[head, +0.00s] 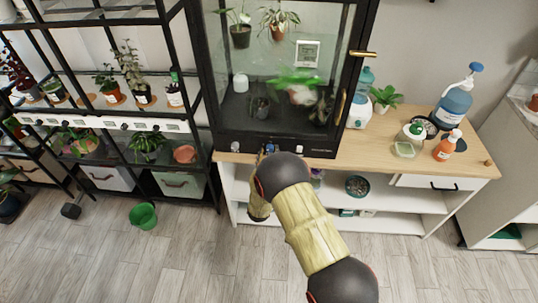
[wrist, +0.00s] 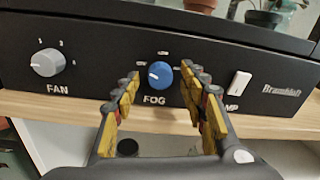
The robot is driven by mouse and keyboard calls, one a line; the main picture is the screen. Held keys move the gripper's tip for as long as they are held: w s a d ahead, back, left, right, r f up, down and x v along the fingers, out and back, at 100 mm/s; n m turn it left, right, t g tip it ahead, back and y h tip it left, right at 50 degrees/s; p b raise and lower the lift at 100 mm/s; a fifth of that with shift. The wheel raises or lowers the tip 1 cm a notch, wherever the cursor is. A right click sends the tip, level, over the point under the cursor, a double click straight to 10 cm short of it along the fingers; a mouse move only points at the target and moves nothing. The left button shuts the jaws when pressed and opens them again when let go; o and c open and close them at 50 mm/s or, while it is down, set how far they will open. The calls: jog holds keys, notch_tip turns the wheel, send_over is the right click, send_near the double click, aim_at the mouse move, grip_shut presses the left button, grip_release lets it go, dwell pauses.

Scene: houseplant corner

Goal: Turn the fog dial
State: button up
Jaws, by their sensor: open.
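The blue fog dial (wrist: 160,74) sits on the black front panel (wrist: 100,62) of the glass plant cabinet, above the label FOG. Its white pointer mark is toward the left. In the wrist view my gripper (wrist: 163,88) is open, with one yellow-and-black finger on each side of the dial. The fingers look apart from the dial's sides; how near their tips are to the panel is hard to tell. In the head view my arm reaches to the cabinet's lower front and largely hides the gripper. A bit of blue at the dial (head: 269,148) shows above my arm.
A grey fan dial (wrist: 46,62) is left of the fog dial. A white rocker switch (wrist: 239,83) is close to the right finger. The wooden counter edge (wrist: 60,104) runs just under the panel. Bottles, including an orange spray bottle (head: 447,147), stand on the counter at right.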

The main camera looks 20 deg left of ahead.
jog(key=shift+w, duration=0.1)
jog(key=shift+c, duration=1.1)
grip_shut()
